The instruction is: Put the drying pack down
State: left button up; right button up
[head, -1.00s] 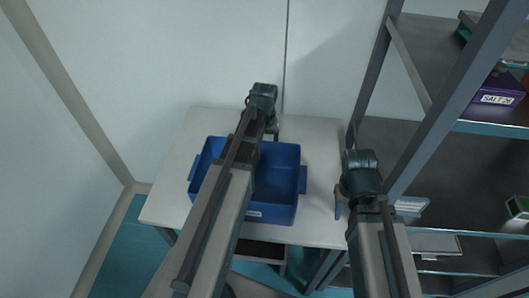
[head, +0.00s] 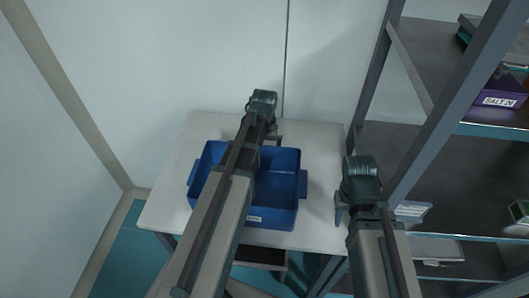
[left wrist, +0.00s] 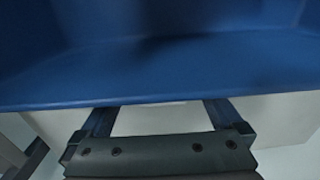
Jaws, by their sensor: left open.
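No drying pack can be made out in either view. A blue bin (head: 273,218) stands on a pale table, and my left arm crosses over it and hides part of its inside. My left gripper (head: 274,138) is at the bin's far side, mostly hidden by its own wrist. In the left wrist view its two fingers (left wrist: 160,108) are spread apart, with nothing seen between them, and their tips run behind the edge of the blue bin wall (left wrist: 165,75). My right gripper (head: 340,212) is right of the bin, beside the table's right edge; its jaw opening is not clear.
The pale table (head: 318,150) has bare room around the bin. A dark shelf rack (head: 440,180) stands close on the right and holds a purple box (head: 497,98) labelled SALT. A white wall is directly behind the table.

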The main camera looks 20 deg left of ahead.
notch_tip(320, 180, up, 12)
jog(key=p, duration=1.1)
jog(key=shift+p, duration=0.4)
